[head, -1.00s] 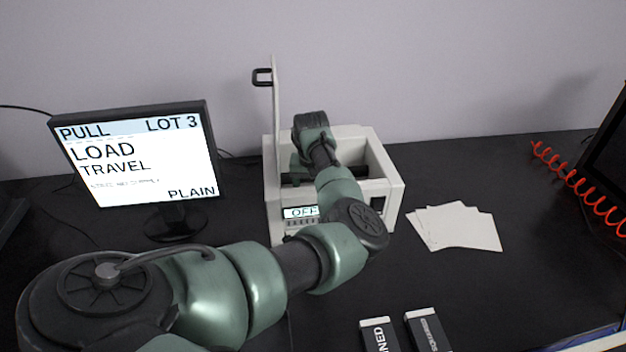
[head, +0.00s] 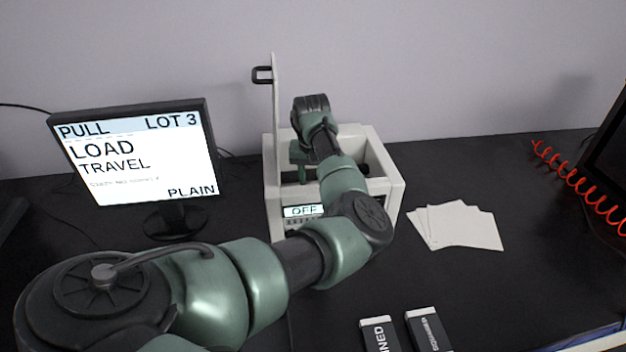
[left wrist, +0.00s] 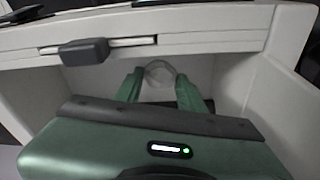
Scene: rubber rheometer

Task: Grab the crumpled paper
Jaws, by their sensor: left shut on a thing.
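My left gripper (left wrist: 160,84) reaches into the open top of the white rheometer housing (head: 395,182). In the left wrist view its two green fingers are shut on a pale, roundish piece of crumpled paper (left wrist: 159,68), held between the fingertips. Pale machine walls surround the fingers. In the head view my arm covers much of the opening and the paper is hidden. My right gripper is not in view.
The machine's raised lid (head: 276,120) with a black handle (head: 262,75) stands at the left of the opening. A monitor (head: 140,150) is to the left. White sheets (head: 460,228) lie on the right, a red coiled cable (head: 575,182) beyond, and two dark boxes (head: 428,330) in front.

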